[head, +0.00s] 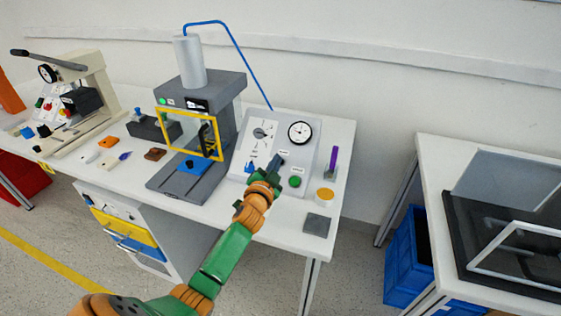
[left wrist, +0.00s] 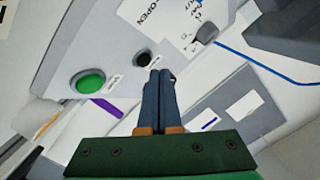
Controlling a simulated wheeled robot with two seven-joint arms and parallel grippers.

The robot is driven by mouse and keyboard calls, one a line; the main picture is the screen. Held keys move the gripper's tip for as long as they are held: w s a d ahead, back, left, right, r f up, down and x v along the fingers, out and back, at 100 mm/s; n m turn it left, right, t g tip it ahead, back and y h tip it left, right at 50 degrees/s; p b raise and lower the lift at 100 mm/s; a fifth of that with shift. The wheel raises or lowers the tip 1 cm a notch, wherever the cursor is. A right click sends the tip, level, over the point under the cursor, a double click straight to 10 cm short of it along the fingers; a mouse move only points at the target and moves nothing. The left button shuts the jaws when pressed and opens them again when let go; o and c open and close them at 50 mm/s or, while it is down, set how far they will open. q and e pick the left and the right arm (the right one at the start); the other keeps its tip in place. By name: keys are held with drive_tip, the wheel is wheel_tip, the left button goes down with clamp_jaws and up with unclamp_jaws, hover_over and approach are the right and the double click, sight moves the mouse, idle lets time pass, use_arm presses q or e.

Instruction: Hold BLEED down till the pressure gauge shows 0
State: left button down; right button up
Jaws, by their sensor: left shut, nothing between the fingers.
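The control panel (head: 255,158) stands on the bench right of the press. Its round white pressure gauge (head: 300,132) has a dark needle; the reading is too small to tell. A green button (head: 295,181) sits at the panel's lower right and shows in the left wrist view (left wrist: 88,82). A small black button (left wrist: 143,58) sits beside it; its label is too blurred to read, and my gripper hides it in the head view. My left gripper (head: 277,161) is shut and empty. Its fingertips (left wrist: 159,74) are close beside the black button; contact cannot be told.
A grey press (head: 170,185) with a yellow-framed guard (head: 190,113) stands left of the panel. A purple marker (head: 331,162), a yellow-topped container (head: 325,195) and a grey pad (head: 317,225) are to the right. A rotary switch (head: 259,132) is on the panel's left.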

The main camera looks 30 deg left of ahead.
use_arm(q)
drive_tip(key=shift+f, duration=0.1)
idle(0.7)
drive_tip(key=shift+w+f+b, duration=0.25)
drive_tip(key=shift+w+b, duration=0.05)
drive_tip(key=shift+b, duration=0.15)
drive_tip(key=shift+w+a+f+b, duration=0.1)
drive_tip(key=shift+w+f+b, duration=0.2)
drive_tip(key=shift+b, duration=0.25)
idle(0.5)
drive_tip(key=shift+s, duration=0.1)
idle(2.4)
drive_tip(key=shift+s+r+p, duration=0.35)
drive_tip(key=shift+r+p, duration=0.35)
drive_tip(key=shift+p, duration=0.35)
drive_tip(key=shift+s, duration=0.1)
